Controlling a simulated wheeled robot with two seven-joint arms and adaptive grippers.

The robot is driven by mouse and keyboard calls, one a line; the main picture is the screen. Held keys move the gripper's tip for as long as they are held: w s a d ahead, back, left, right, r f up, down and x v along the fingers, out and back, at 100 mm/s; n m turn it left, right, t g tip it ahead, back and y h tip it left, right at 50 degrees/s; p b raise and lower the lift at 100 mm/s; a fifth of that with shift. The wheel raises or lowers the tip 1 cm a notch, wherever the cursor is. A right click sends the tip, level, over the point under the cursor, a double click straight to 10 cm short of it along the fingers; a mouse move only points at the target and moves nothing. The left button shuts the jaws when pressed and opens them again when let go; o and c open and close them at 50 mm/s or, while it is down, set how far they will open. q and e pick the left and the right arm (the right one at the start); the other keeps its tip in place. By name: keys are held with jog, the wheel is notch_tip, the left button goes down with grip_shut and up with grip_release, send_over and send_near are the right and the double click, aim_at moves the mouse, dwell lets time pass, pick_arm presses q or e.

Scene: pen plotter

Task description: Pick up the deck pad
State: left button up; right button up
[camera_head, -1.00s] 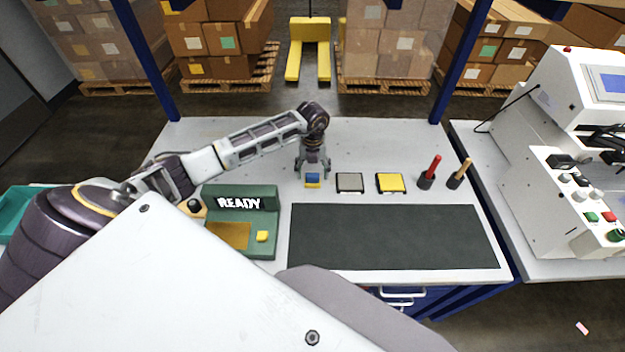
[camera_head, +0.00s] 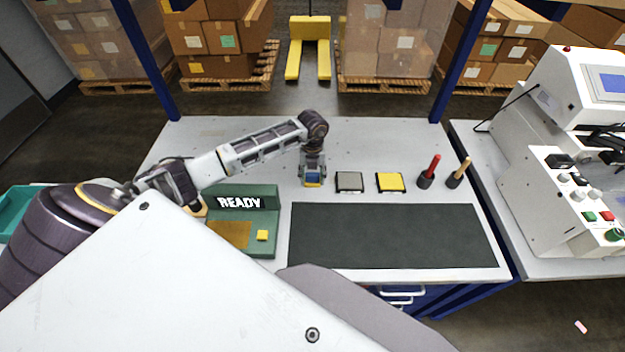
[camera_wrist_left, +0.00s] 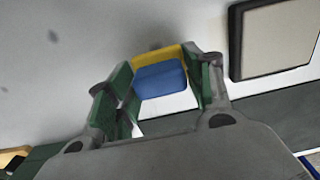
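A small blue-topped pad with a yellow edge (camera_head: 313,180) is at the back middle of the grey bench. It also shows in the left wrist view (camera_wrist_left: 160,79). My left gripper (camera_head: 313,183) points down over it. In the left wrist view, the green-lined fingers of the left gripper (camera_wrist_left: 160,75) are against its two sides, shut on it. I cannot tell whether it touches the bench. Its underside is hidden. A grey pad (camera_head: 349,182) and a yellow pad (camera_head: 391,182) lie in dark frames to its right. No label shows which is the deck pad. My right gripper is not in view.
A dark mat (camera_head: 390,236) covers the front of the bench. A green READY stand (camera_head: 262,200) is at the left. A red-handled tool (camera_head: 433,168) and a wooden-handled tool (camera_head: 460,172) stand upright at the right. A white machine (camera_head: 575,150) stands further right.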

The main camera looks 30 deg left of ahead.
aim_at(313, 174)
pick_arm(q)
jog(key=c, duration=0.5)
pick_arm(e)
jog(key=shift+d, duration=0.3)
pick_arm(q)
jog(key=shift+r, duration=0.15)
jog(key=shift+r, duration=0.45)
notch_tip(313, 174, up, 8)
jog(key=shift+f+b, duration=0.1)
jog(key=shift+b, duration=0.35)
jog(key=shift+r, duration=0.55)
jog(key=o, duration=0.5)
jog(key=c, duration=0.4)
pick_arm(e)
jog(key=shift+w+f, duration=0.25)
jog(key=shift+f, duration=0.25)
